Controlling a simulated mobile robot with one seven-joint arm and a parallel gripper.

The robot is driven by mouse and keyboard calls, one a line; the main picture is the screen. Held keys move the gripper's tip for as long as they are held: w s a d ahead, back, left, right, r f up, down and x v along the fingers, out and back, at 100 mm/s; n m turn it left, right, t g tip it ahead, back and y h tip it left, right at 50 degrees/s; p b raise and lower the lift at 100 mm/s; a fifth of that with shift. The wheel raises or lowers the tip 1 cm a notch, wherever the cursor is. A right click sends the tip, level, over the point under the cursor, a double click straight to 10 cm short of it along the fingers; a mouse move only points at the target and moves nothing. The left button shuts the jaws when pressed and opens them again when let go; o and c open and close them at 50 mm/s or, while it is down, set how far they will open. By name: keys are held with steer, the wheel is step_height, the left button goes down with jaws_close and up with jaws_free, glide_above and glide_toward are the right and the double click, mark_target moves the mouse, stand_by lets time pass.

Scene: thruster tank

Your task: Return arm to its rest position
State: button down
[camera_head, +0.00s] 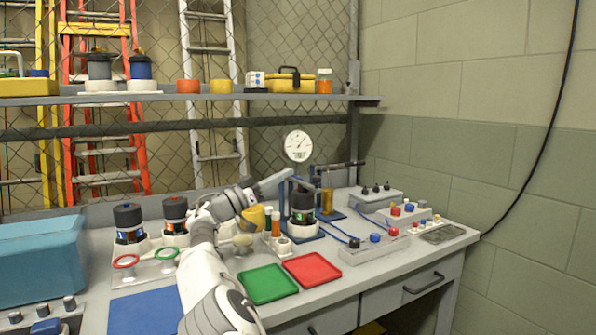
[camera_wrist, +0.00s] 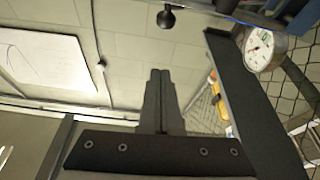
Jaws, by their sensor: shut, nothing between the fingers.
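My gripper (camera_wrist: 160,74) shows in the wrist view with its two dark fingers pressed together and nothing between them. The fingers point out over open air toward a pale wall. In the head view my white arm rises from the bottom centre and reaches over the workbench (camera_head: 345,284), bent near its wrist. I cannot clearly pick out the fingers there among the dark parts beside the dial gauge (camera_head: 298,146). In the wrist view the gauge (camera_wrist: 260,48) is at the upper right, apart from the fingers.
Green tray (camera_head: 268,284) and red tray (camera_head: 312,269) lie right of my arm. A thruster (camera_head: 302,203) stands near its wrist; others (camera_head: 129,223) stand left. A teal box (camera_head: 40,262) is far left. A shelf (camera_head: 220,97) runs behind. A dark beam (camera_wrist: 240,100) shows beside my fingers.

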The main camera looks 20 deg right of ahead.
steer(key=shift+s+a+f, duration=0.15)
steer(key=shift+a+f, duration=0.05)
steer(key=shift+a, duration=0.5)
steer(key=s+d+g+y, duration=0.45)
steer(key=s+d, duration=0.35)
steer(key=d, duration=0.5)
steer(key=s+d+f+n+t+y, duration=0.1)
steer(key=s+f+n+y, duration=0.15)
steer(key=s, duration=0.25)
steer(key=s+d+f+n+y, duration=0.1)
steer(key=s+d+f+y, duration=0.1)
steer(key=s+y, duration=0.2)
steer(key=s+a+f+n+t+y, duration=0.1)
steer(key=s+a+f+n+y, duration=0.25)
steer(key=s+a, duration=0.55)
steer(key=s+a+f+n+t+y, duration=0.2)
steer(key=s+a+f+n+y, duration=0.3)
steer(key=s, duration=0.6)
steer(key=s+a+f+n+t+y, duration=0.1)
steer(key=s+a+f+n+y, duration=0.15)
steer(key=s+a, duration=0.75)
step_height(320, 180, up, 24)
steer(key=d+p, duration=0.1)
steer(key=p, duration=2.3)
steer(key=shift+s+h, duration=0.3)
steer(key=shift+s, duration=0.1)
